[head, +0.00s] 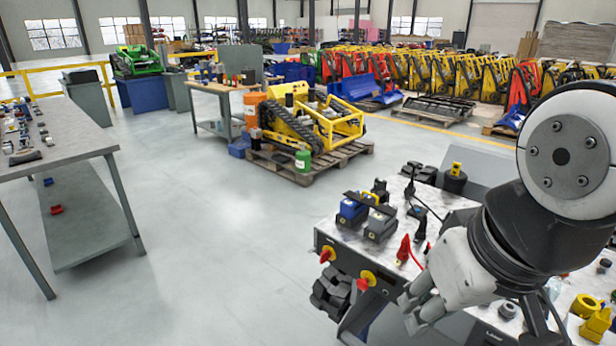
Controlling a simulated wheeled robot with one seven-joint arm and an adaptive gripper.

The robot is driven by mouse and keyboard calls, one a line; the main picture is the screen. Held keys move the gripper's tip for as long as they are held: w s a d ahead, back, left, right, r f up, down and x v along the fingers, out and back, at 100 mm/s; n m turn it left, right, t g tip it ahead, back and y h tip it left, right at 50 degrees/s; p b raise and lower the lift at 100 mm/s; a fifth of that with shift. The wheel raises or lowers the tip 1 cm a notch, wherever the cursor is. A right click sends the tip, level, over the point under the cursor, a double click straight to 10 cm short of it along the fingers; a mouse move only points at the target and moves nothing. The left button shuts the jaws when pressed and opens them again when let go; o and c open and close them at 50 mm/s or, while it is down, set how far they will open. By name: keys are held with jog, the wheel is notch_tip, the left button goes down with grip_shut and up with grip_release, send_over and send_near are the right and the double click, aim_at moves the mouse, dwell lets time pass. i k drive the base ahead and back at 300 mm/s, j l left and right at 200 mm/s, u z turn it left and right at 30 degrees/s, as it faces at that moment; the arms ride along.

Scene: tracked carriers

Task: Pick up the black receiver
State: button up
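Several small black items stand on the workbench (345,240) at the right, and I cannot tell for sure which is the black receiver. One slim black piece (410,188) stands upright near the back edge, and a small dark piece with a cable (417,212) lies just in front of it. Another small black piece (379,187) is behind the blue and grey blocks. My gripper (422,306) hangs at the bench's front edge, nearer to me than these items and apart from them. Its fingers are partly seen from behind, and nothing is clearly held.
A blue block (353,209) and a grey block (380,223) sit at the bench's left end. A red clamp-like piece (403,249) stands between them and my arm. Yellow parts (585,306) lie at the right. Open floor (220,240) extends left toward another table (65,137).

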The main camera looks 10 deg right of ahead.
aim_at(380, 184)
jog(key=i+j+z, duration=0.1)
jog(key=i+j, duration=0.15)
jog(key=i+j+z, duration=0.15)
jog(key=i+j, duration=0.15)
jog(key=i+j+z, duration=0.1)
jog(key=i+j, duration=0.2)
jog(key=i+j+z, duration=0.1)
jog(key=i+j, duration=0.2)
jog(key=i+j+z, duration=0.15)
jog(key=j, duration=0.25)
jog(key=i+j+z, duration=0.1)
jog(key=i+j, duration=0.25)
jog(key=i+j+z, duration=0.15)
jog(key=j, duration=0.3)
jog(key=i+j+z, duration=0.1)
jog(key=i+j, duration=0.15)
jog(key=j, duration=0.2)
